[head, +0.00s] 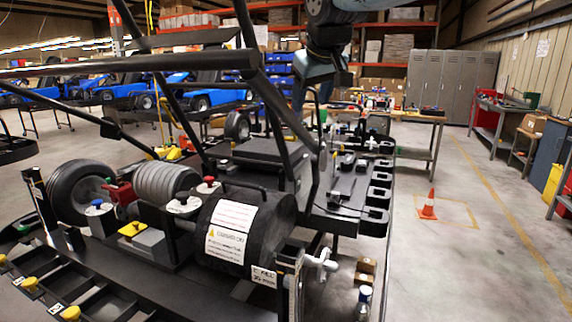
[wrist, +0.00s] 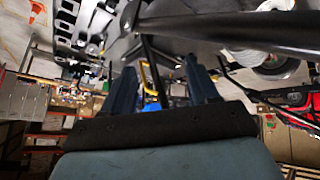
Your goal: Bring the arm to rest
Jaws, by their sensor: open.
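My gripper (wrist: 162,78) shows in the wrist view with its two dark fingers apart and nothing between them. Past the fingers, black frame tubes (wrist: 235,28) cross the picture close by; I cannot tell whether they touch. In the head view my blue-grey arm comes down from the top, right of centre, behind the black tubes of the kart frame (head: 190,62). The fingers are hard to make out there among the tubes.
A black drum with a label (head: 235,232) and wheels (head: 78,188) sit on the kart stand. A black tool tray (head: 345,195) lies right of the frame. An orange cone (head: 428,205) stands on open floor at right. Grey lockers (head: 450,85) stand behind.

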